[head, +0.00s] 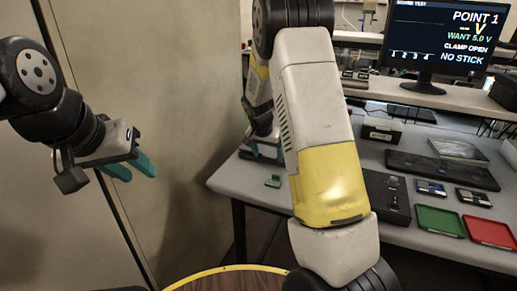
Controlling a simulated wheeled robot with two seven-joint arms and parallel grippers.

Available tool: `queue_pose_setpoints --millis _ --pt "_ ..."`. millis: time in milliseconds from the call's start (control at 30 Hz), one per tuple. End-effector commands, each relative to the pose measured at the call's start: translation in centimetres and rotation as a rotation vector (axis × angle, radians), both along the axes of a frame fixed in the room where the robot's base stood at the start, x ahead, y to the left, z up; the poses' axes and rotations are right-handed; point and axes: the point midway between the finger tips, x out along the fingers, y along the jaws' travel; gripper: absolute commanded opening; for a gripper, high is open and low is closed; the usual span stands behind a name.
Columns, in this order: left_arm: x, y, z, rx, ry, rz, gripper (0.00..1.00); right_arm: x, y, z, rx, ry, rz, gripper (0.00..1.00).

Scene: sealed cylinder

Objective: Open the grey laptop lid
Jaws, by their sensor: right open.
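A flat grey panel (458,150) lies at the back right of the bench. It may be the closed grey laptop, but it is too small to be sure. My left gripper (132,170) hangs at the left before the tan wall, far from the bench items. Its two teal fingers are apart with nothing between them. My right arm crosses the middle of the view. My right gripper (268,154) is behind that arm, over the bench's left end, mostly hidden. It is open, well left of the grey panel.
The grey bench (408,236) holds a dark keyboard-like slab (430,170), a black box (387,197), a green tray (440,221), a red tray (490,231) and small blue-black devices (430,187). A small green piece (273,181) lies at its left end. A monitor (437,37) stands on the shelf behind.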

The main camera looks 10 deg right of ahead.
Motion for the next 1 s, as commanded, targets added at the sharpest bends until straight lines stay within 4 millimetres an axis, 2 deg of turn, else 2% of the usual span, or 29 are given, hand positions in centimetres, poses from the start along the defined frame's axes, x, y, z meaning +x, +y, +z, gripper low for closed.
queue_pose_setpoints --millis 200,600,833,1000 --pt "0.0 0.0 0.0 0.0 0.0 0.0 0.36 0.0 0.0 0.0 0.001 -0.001 0.0 0.76" --pt "0.0 0.0 0.0 0.0 0.0 0.0 0.36 0.0 0.0 0.0 0.001 -0.001 0.0 0.0" --pt "0.0 0.0 0.0 0.0 0.0 0.0 0.36 0.0 0.0 0.1 0.004 0.003 -0.001 0.0" --pt "0.0 0.0 0.0 0.0 0.0 0.0 0.36 0.2 -0.2 1.0 0.026 0.033 -0.003 0.0"
